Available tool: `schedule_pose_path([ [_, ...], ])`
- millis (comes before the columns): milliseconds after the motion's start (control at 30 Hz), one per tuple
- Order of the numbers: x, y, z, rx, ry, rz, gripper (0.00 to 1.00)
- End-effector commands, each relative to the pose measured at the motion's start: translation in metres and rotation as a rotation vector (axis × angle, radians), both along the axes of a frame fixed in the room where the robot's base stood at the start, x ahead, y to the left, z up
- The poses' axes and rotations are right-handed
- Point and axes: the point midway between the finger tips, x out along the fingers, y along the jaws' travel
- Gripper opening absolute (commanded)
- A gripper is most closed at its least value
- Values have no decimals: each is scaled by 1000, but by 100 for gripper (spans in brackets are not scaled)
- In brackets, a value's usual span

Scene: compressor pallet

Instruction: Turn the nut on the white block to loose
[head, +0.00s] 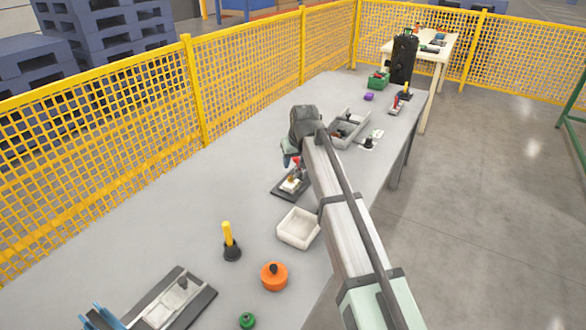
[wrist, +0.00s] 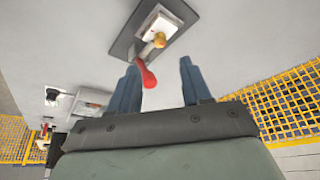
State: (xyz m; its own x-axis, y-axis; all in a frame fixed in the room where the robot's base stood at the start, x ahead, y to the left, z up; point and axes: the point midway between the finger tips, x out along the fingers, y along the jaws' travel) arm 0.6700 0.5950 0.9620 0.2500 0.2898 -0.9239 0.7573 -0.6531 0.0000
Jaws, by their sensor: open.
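The white block (head: 291,185) sits on a dark plate (head: 277,190) on the grey table, below my gripper (head: 288,160). In the wrist view the white block (wrist: 165,22) is at the top, on its dark plate (wrist: 125,43). A rounded brass-coloured piece, seemingly the nut (wrist: 159,40), is on the block. A red handle (wrist: 146,75) runs from beside it toward my gripper (wrist: 160,75). My gripper is open, its two blue fingers wide apart. The red handle's end appears nearer the left finger; I cannot tell whether they touch.
A white open tray (head: 298,229) stands close to the plate. An orange round piece (head: 274,277), a yellow-handled tool upright in a black base (head: 230,242) and a green knob (head: 247,321) are nearer. A grey bin (head: 348,130) lies beyond.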

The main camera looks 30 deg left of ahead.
Motion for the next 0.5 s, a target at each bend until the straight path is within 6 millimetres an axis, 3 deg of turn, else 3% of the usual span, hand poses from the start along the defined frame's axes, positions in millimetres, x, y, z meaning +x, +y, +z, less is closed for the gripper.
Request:
schedule_pose_path([
  [200, -7, -9, 28, 2, -1, 0, 48],
  [500, -11, -13, 40, 0, 0, 0, 48],
])
